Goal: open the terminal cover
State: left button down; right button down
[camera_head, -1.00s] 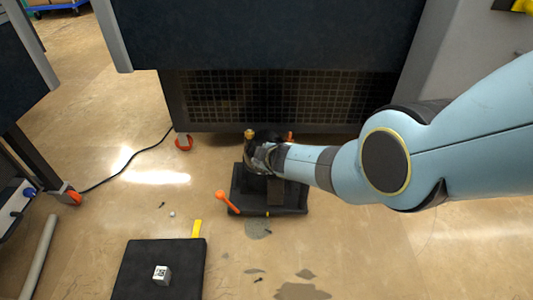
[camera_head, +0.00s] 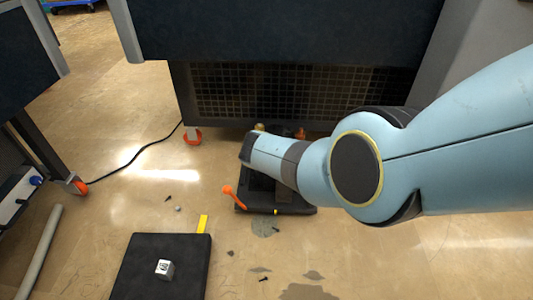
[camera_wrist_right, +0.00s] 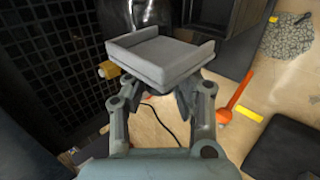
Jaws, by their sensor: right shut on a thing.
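The vacuum pump, a dark unit on a black base (camera_head: 285,209), stands on the floor by the grille in the head view, partly hidden by my right arm. In the right wrist view, a grey tray-shaped piece with raised side edges, which looks like the terminal cover (camera_wrist_right: 160,55), sits at the fingertips of my right gripper (camera_wrist_right: 158,86). The gripper is shut on it. I cannot tell whether the cover is still joined to the pump. The right gripper's fingers are hidden behind the wrist in the head view. My left gripper is not in view.
A dark cabinet with a grille (camera_head: 290,98) stands close behind the pump. An orange-handled lever (camera_head: 232,196) is at its front left. Screws and dark stains are on the floor.

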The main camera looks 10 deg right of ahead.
jog(key=shift+s+a+f, duration=0.1)
jog(key=shift+s, duration=0.05)
jog(key=c, duration=1.3)
grip_release()
jog(key=shift+o, duration=1.3)
jog(key=shift+r, duration=0.2)
